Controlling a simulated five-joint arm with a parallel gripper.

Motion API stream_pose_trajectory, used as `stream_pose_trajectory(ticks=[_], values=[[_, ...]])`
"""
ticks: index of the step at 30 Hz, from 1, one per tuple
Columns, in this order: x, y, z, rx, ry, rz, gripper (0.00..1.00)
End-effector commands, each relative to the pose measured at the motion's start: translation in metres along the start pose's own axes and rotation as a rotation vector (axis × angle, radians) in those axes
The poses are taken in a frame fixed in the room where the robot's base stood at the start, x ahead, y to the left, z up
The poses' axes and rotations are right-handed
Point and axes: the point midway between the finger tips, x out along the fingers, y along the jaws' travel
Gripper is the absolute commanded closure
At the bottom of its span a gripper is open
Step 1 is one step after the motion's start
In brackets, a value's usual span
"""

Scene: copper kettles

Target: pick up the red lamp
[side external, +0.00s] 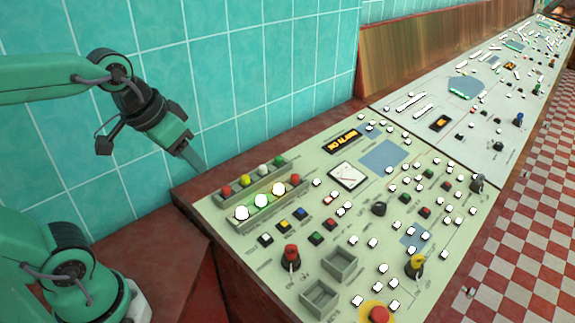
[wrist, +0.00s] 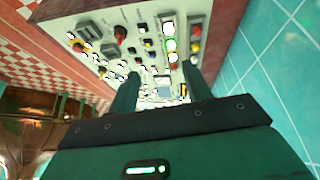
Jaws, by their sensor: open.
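Two small red lamps show on the pale green panel, and I cannot tell which one the task means. One red lamp (side external: 226,190) is at the left end of the back row, beside yellow, white and green ones. The other red lamp (side external: 295,180) is at the right end of the front row, beside bright white-glowing lamps. My gripper (side external: 194,158) is open and empty, above the panel's back left corner and apart from both rows. In the wrist view, my two fingers (wrist: 159,75) stand apart, with the lamp rows beyond them; a red lamp (wrist: 197,30) shows in the right row.
A teal tiled wall (side external: 215,70) rises close behind. Free air lies above the panel.

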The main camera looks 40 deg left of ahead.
Motion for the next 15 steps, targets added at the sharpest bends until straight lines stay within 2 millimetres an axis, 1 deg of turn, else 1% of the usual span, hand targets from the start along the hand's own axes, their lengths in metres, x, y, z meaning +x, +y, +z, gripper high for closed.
stream_pose_trajectory(ticks=[1, 8, 15], values=[[0.001, 0.000, -0.009, -0.005, -0.013, -0.001, 0.51], [0.010, -0.001, -0.051, -0.035, -0.070, -0.005, 0.51], [0.029, -0.003, -0.093, -0.066, -0.128, -0.010, 0.51]])
